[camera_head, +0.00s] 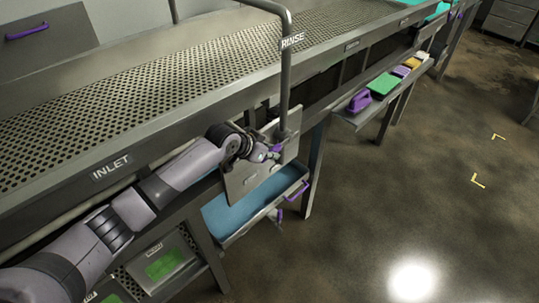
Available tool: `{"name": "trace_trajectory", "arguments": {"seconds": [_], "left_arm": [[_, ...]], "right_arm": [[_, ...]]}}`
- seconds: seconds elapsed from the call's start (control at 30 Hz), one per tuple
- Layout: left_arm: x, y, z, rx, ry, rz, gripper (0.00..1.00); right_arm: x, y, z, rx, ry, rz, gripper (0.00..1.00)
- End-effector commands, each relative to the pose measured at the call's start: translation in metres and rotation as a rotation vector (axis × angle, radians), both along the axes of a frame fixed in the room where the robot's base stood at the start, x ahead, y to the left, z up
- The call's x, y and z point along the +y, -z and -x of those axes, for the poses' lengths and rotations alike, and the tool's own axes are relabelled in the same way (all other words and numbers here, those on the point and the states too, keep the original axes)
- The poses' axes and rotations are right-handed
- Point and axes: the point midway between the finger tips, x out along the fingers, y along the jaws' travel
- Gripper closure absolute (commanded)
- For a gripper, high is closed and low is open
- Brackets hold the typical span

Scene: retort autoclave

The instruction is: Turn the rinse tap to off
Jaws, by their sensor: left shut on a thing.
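The rinse tap's grey pipe (285,95) rises from a metal plate (245,183) on the front of the long bench and bends back over its top. A sign reading RINSE (292,40) is on the pipe. My left arm comes in from the lower left. My left gripper (271,152) is at the foot of the pipe, in front of the plate, shut on what looks like the tap's handle. The gripper mostly hides the handle, so I cannot tell its angle. My right gripper is not in view.
The perforated bench top (140,95) carries an INLET sign on its front edge. Below the plate is a blue-lined tray (240,208) with purple handles. A side shelf (357,119) holds a purple item and a green block (383,84). The floor at right is clear.

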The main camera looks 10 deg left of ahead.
Motion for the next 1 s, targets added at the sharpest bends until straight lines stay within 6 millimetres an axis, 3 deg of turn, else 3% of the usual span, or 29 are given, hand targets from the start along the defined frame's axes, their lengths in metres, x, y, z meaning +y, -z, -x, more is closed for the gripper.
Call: {"name": "trace_trajectory", "arguments": {"seconds": [0.13, 0.17, 0.43, 0.77, 1.0], "left_arm": [[0.0, 0.0, 0.0, 0.0, 0.0, -0.002, 1.0], [0.001, 0.0, 0.0, 0.0, 0.0, -0.002, 0.86], [0.001, 0.0, 0.0, -0.001, -0.001, -0.002, 0.68], [0.001, -0.001, 0.001, -0.001, -0.001, -0.001, 0.67], [0.013, -0.019, 0.015, -0.004, -0.001, -0.002, 0.67]], "right_arm": [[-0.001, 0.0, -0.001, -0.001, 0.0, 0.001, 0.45], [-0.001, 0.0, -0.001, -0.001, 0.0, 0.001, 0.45], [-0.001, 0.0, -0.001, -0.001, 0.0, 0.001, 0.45], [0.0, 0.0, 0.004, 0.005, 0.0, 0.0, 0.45], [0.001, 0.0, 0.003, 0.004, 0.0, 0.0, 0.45]]}}
